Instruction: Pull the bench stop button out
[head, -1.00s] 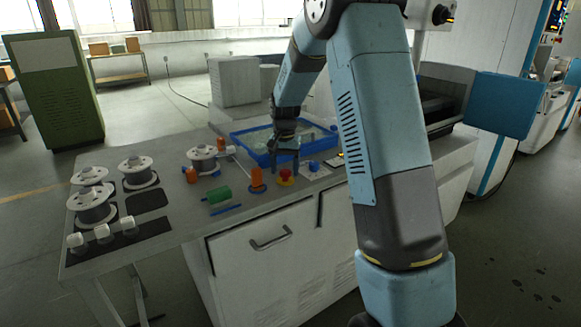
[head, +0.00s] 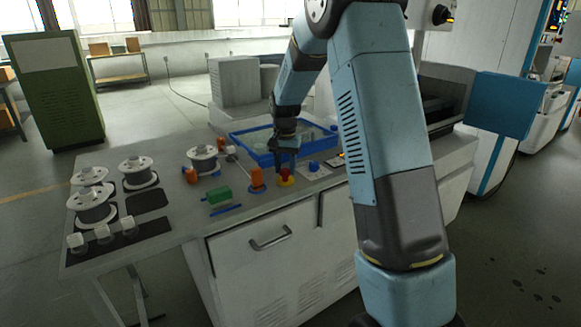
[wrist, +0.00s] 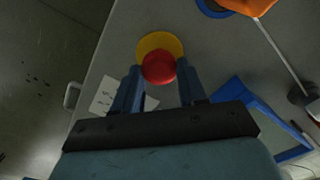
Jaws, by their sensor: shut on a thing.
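The bench stop button is a red mushroom head (head: 286,172) on a yellow base (head: 285,182), near the front edge of the grey bench. In the wrist view the red head (wrist: 158,67) shows between the two finger ends, with the yellow base (wrist: 156,45) beyond it. My gripper (head: 285,168) points down at the button from above and is shut on the red head. In the head view the fingers partly hide the head. In the wrist view my gripper (wrist: 159,76) has one blue finger on each side of it.
An orange-topped part (head: 257,178) stands close left of the button, and a blue knob on a white plate (head: 314,167) close right. A blue tray (head: 262,158) lies behind. A green block (head: 219,196) and several wire spools (head: 138,172) are further left.

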